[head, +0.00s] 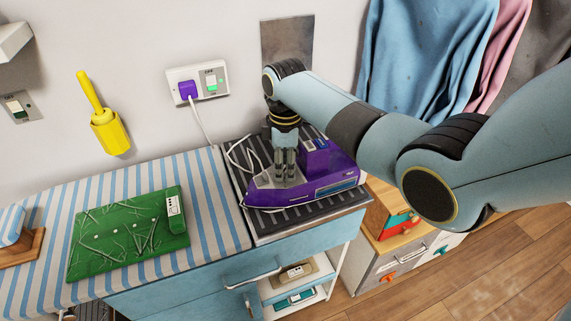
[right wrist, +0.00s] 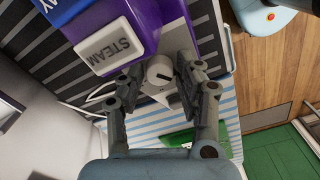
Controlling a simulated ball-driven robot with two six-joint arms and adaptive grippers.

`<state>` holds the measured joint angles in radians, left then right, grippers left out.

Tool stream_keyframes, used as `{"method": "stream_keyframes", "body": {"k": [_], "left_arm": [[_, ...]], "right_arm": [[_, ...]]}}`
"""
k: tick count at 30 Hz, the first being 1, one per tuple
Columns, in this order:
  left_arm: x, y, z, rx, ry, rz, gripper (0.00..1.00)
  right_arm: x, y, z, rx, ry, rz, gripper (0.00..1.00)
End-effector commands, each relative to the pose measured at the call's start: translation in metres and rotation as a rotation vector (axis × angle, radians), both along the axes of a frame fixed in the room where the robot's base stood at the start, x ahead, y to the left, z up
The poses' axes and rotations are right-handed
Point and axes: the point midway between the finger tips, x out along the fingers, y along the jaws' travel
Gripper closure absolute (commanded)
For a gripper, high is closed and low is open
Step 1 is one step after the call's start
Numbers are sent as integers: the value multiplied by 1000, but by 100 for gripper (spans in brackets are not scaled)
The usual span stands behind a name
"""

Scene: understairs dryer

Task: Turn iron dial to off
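The purple iron (head: 315,183) rests on a dark ridged pad on the counter, its cord running to the wall socket. In the right wrist view, its white round dial (right wrist: 160,70) has a dark pointer mark and sits near a white STEAM button (right wrist: 108,45). My right gripper (head: 285,160) points down over the iron. In the wrist view the right gripper (right wrist: 158,72) is open, with one finger on each side of the dial and small gaps visible. The dial's setting labels cannot be read. My left gripper is not in view.
A purple plug (head: 187,90) sits in the wall socket (head: 213,83), beside a switch. A green board (head: 130,232) lies on the striped cloth (head: 212,190) to the left. A yellow holder (head: 110,132) hangs on the wall. Towels (head: 425,60) hang behind my right arm.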

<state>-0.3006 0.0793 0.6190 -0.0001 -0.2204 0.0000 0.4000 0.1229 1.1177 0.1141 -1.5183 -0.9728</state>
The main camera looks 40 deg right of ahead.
Motion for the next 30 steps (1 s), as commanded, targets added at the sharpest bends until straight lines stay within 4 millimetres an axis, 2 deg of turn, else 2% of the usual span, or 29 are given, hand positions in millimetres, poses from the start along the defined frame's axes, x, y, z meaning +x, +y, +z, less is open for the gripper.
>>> {"method": "stream_keyframes", "body": {"k": [1,6,7,11,16,21,30], "left_arm": [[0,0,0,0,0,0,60],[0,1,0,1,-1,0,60],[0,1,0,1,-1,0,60],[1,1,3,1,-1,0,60],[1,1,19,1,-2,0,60],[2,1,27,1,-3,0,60],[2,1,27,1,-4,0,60]], "right_arm": [[-1,0,-1,-1,2,0,76],[-1,-1,-1,-1,2,0,98],[-1,0,-1,0,3,0,100],[-2,0,-1,-1,4,22,100],[-2,0,2,0,6,200,100],[-2,0,0,1,6,368,100],[-3,0,-3,0,7,409,100]]}}
